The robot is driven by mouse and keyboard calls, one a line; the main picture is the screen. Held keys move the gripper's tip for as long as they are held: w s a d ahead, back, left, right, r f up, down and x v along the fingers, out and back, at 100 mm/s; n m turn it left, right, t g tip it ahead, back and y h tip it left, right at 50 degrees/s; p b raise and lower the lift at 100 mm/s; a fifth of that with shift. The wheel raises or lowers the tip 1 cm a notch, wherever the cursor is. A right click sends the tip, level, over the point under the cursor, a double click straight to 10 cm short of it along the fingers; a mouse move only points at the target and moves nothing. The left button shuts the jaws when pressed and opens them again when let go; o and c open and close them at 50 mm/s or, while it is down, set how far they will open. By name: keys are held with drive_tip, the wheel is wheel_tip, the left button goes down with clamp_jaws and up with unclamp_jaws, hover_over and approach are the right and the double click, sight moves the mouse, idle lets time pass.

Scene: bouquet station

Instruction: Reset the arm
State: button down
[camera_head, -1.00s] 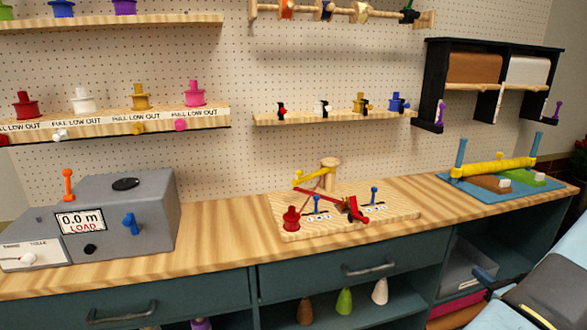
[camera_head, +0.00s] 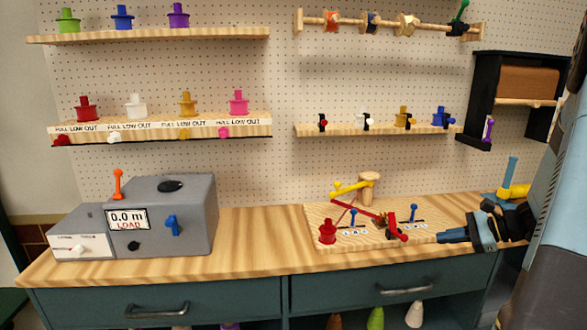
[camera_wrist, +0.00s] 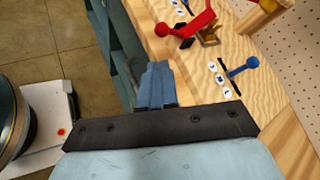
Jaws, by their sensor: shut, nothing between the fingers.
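My gripper (camera_head: 454,236) is at the right of the head view, at the front right edge of the wooden board on the bench. Its blue fingers are together and empty; they also show in the wrist view (camera_wrist: 157,86). The red lever with a ball end (camera_head: 362,213) lies on the board to the left of my gripper, apart from it. The red lever (camera_wrist: 188,28) and a blue-knobbed lever (camera_wrist: 243,66) show beyond the fingers in the wrist view. My arm hides part of the bench's right end.
A grey box with a "0.0 m LOAD" display (camera_head: 127,218) stands on the bench's left. A red spool post (camera_head: 327,231) and a wooden post (camera_head: 369,188) stand on the board. The bench top (camera_head: 262,232) between box and board is clear. Shelves with coloured spools hang above.

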drive_tip(key=s+a+r+n+g+h, duration=0.25)
drive_tip(key=s+a+r+n, duration=0.2)
drive_tip(key=a, duration=0.35)
drive_tip(key=s+a+r+n+t+h, duration=0.1)
drive_tip(key=s+a+r+n+h, duration=0.3)
drive_tip(key=s, duration=0.4)
drive_tip(key=s+a+r+n+t+h, duration=0.1)
drive_tip(key=s+a+r+n+h, duration=0.3)
drive_tip(key=s+a+r+n, duration=0.2)
wheel_tip(320, 180, up, 3)
drive_tip(key=s+n, duration=0.2)
drive_tip(key=n, duration=0.1)
drive_tip(key=shift+s, duration=0.3)
